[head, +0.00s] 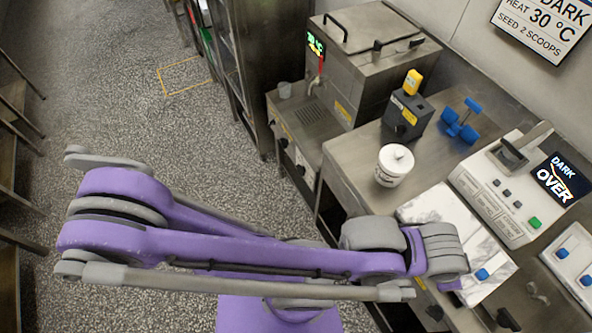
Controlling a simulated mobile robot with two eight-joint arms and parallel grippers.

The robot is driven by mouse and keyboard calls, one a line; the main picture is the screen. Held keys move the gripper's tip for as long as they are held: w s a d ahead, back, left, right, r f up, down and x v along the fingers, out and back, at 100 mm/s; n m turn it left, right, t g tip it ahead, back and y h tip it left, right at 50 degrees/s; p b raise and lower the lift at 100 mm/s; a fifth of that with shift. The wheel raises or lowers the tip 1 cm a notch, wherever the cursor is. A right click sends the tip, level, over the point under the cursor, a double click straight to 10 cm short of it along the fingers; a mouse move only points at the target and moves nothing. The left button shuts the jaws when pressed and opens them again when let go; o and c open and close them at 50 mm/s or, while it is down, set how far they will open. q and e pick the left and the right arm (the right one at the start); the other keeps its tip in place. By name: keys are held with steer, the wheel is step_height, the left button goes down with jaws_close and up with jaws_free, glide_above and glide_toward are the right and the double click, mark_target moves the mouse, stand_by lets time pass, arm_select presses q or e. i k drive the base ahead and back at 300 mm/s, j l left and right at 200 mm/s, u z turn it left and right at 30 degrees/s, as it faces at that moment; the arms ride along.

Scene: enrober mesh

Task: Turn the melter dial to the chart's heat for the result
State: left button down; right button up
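The melter (372,65) is a steel box with a lidded top at the upper middle, with a red-handled tap (320,66) on its left side. Its small green display (316,43) is lit, but I cannot read the digits surely. Small dark knobs (283,143) show on the lower front of its base; I cannot tell whether one is the dial. The wall chart (541,27) is cut off and shows DARK, HEAT 30 °C, SEED 2 SCOOPS. A screen (561,179) reads DARK and OVER. My purple arm crosses the lower view; no gripper fingers show.
A marble slab (440,207) lies nearer, partly behind my arm. The speckled floor at left has open room.

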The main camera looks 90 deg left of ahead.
mark_target(301, 169)
steer(key=u, duration=3.05)
steer(key=z, duration=1.35)
steer(key=k+j, duration=0.2)
steer(key=j, duration=0.15)
steer(key=k+j, duration=0.15)
steer(key=j, duration=0.2)
steer(key=k+j, duration=0.2)
steer(key=j, duration=0.2)
steer(key=k+j+z, duration=0.1)
steer(key=j, duration=0.25)
steer(key=k, duration=0.05)
